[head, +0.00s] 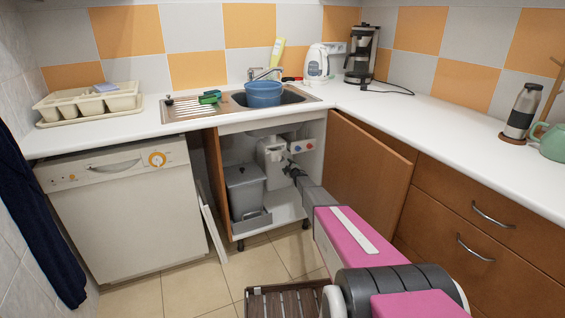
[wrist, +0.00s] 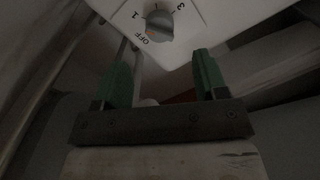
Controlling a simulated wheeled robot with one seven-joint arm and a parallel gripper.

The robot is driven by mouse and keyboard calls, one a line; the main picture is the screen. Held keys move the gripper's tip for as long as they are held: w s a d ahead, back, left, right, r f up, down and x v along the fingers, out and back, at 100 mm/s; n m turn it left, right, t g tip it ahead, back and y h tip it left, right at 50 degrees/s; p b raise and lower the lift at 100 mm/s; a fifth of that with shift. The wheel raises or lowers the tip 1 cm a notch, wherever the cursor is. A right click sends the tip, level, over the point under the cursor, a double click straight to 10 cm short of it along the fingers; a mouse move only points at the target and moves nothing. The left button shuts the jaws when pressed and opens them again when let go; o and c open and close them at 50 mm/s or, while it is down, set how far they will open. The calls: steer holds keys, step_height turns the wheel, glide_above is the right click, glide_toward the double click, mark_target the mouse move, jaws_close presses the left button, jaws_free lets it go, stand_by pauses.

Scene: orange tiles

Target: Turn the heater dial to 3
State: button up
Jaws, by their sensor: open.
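The heater is a white box (head: 268,152) inside the open cabinet under the sink. In the wrist view its white face (wrist: 205,22) fills the top and carries a round grey dial (wrist: 160,24). The marks OFF, 1 and 3 show around the dial. A small reddish mark on the dial seems to lie on the OFF side. My gripper (wrist: 162,60) is open and empty, its two green fingers apart. The dial appears just beyond the fingertips, between their lines, and not touched. In the head view my gripper (head: 292,170) is small and partly hides the heater's front.
A grey bin (head: 245,190) stands left of the heater in the cabinet. The open right cabinet door (head: 365,170) is beside my arm; the left door (head: 215,185) also stands open.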

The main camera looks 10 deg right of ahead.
steer(key=x, duration=0.8)
steer(key=shift+s, duration=0.1)
steer(key=c, duration=0.9)
